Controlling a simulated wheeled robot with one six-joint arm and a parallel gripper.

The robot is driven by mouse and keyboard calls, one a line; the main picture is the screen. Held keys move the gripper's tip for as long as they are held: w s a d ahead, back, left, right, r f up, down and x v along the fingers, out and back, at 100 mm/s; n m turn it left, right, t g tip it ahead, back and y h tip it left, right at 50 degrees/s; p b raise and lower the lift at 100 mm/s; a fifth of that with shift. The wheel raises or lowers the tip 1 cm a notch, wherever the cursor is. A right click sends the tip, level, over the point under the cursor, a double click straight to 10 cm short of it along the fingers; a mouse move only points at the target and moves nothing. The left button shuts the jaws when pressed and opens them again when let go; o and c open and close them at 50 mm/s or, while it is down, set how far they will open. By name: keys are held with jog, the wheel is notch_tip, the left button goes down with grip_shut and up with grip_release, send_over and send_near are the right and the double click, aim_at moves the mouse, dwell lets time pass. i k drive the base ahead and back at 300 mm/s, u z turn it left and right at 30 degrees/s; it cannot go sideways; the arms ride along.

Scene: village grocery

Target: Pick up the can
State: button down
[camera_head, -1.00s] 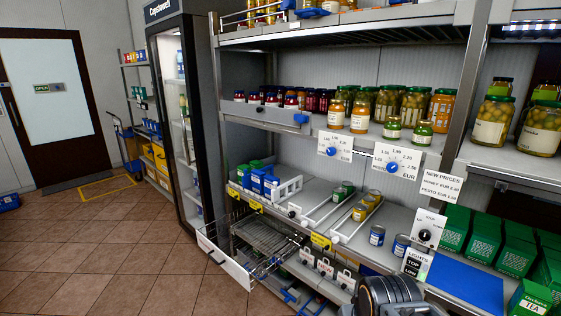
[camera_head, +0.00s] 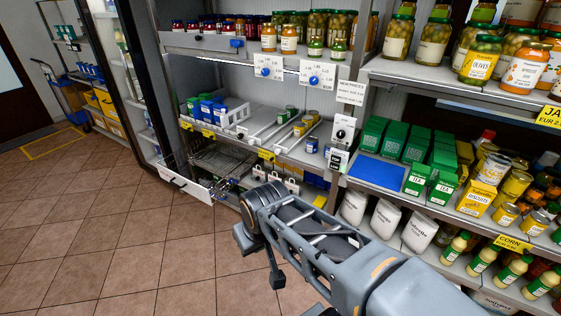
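Several cans are in view, and I cannot tell which one the task means. On the middle shelf, a blue can (camera_head: 312,145) stands near the front edge. To its left, yellow cans (camera_head: 299,129) and green cans (camera_head: 282,116) stand in rows between white rails. More yellow-labelled cans (camera_head: 505,214) stand on the right shelf, beside and behind a yellow box. My arm reaches in from the lower right, in front of the shelves. My gripper cannot be made out, and no can is seen held.
A wire-basket drawer (camera_head: 190,190) juts out below the middle shelf at left. Green tea boxes (camera_head: 418,180) and a blue mat (camera_head: 377,171) lie right of the blue can. Glass jars (camera_head: 398,38) fill the upper shelves. The tiled floor (camera_head: 110,235) at left is open.

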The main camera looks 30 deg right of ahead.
aim_at(312, 141)
jog(key=u, duration=0.65)
jog(key=k, duration=0.9)
jog(key=i, duration=0.6)
jog(key=z, duration=1.25)
jog(key=i, duration=0.7)
jog(key=z, duration=0.5)
jog(key=i, duration=1.05)
